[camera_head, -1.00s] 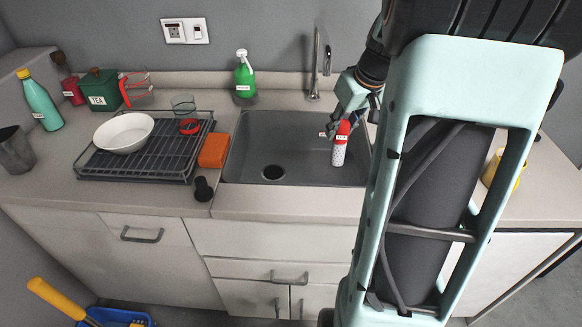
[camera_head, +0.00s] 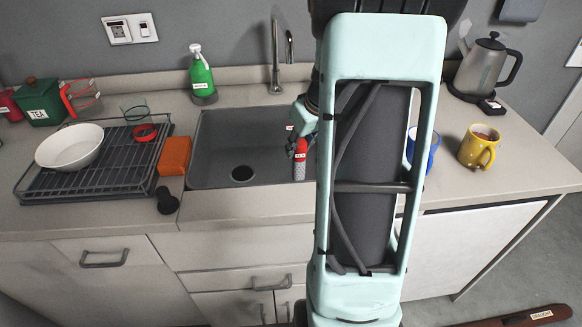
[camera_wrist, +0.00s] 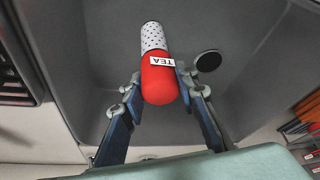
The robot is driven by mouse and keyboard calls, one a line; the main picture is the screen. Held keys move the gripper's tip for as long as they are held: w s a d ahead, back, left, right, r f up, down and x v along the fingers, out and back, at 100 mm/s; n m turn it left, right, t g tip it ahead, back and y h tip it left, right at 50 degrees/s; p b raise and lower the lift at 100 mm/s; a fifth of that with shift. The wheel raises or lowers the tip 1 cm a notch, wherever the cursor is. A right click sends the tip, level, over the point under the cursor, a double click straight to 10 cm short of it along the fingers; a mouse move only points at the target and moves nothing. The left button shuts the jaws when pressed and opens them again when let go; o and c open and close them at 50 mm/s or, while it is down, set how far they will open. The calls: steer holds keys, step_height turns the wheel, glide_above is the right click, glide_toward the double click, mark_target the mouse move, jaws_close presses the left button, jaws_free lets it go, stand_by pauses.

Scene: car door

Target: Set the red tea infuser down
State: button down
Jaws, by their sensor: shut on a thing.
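The red tea infuser (camera_head: 300,160) has a red cap with a white TEA label and a white perforated lower part. It hangs upright over the right side of the sink (camera_head: 222,178). My gripper (camera_head: 299,140) is shut on its red top, and my arm hides part of this in the head view. In the wrist view, the two fingertips (camera_wrist: 159,82) press on the sides of the infuser's red end (camera_wrist: 160,88). Its white perforated end (camera_wrist: 153,38) points away, toward the grey sink basin. The gap between infuser and basin floor cannot be judged.
A yellow mug (camera_head: 479,147) with brown contents, a partly hidden blue mug (camera_head: 431,152) and a kettle (camera_head: 485,68) stand right of the sink.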

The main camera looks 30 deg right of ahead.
mark_target(299, 161)
steer(key=shift+f+b, duration=0.35)
steer(key=shift+f, duration=2.3)
steer(key=shift+f, duration=0.2)
steer(key=c, duration=1.5)
jaws_free()
steer(key=shift+r, duration=0.1)
steer(key=shift+r, duration=0.2)
steer(key=p+v, duration=0.1)
steer(key=v, duration=1)
steer(key=shift+s+r, duration=0.25)
steer(key=shift+r, duration=0.1)
